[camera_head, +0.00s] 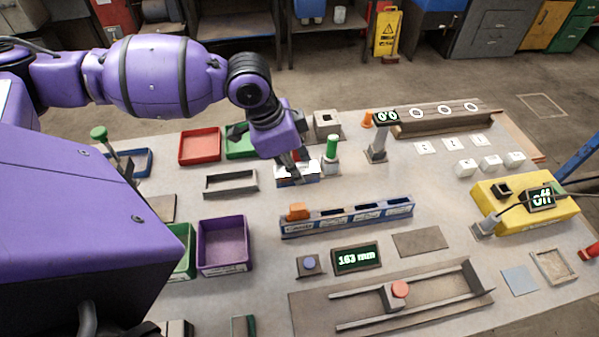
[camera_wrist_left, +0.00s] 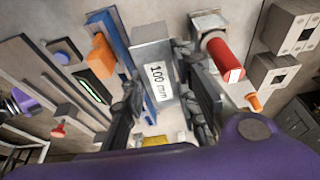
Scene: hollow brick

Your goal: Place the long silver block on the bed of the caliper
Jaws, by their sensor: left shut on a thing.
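A long silver block (camera_wrist_left: 150,45) with a "100 mm" label sits between the fingers of my left gripper (camera_wrist_left: 163,105) in the left wrist view. In the head view my left gripper (camera_head: 291,170) is shut on this block (camera_head: 312,172), behind the blue rack; whether the block touches the table is unclear. The caliper bed (camera_head: 345,305) lies at the front of the table, with two rails and a slider with a red knob (camera_head: 400,289). The bed shows no block on it. A display (camera_head: 357,259) behind it reads "163 mm". My right gripper is not in view.
The blue rack (camera_head: 347,217) with an orange block (camera_head: 298,211) lies between my gripper and the caliper. A green-topped post (camera_head: 332,150) stands close right of the gripper. A purple bin (camera_head: 222,246) is left of the rack, a yellow box (camera_head: 525,208) right.

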